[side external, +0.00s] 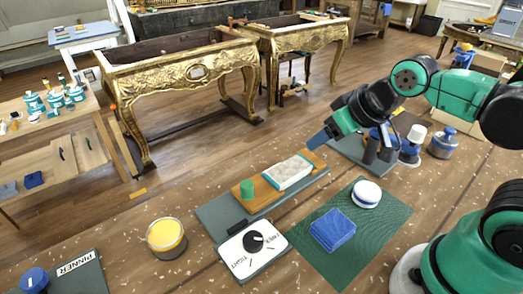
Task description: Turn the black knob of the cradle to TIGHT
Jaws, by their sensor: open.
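The cradle has a grey base (215,217) with an orange-brown block (268,193) on top. A white block (287,172) and a green cylinder (246,190) sit on it. At its near end is a white panel (238,246) with a round black knob (253,241). The word TIGHT is printed on the panel's near left side, with another label to the right. I cannot tell exactly where the knob points. My gripper (318,139), with blue tips, is above and beyond the cradle's far end, away from the knob. The gap between its fingers is hard to see.
A yellow-topped can (166,236) stands left of the cradle. On a green mat (330,262) to the right lie a blue pad (332,230) and a white-topped round item (366,193). Several jars stand behind. A THINNER-like label lies on a dark mat (85,285) at the front left.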

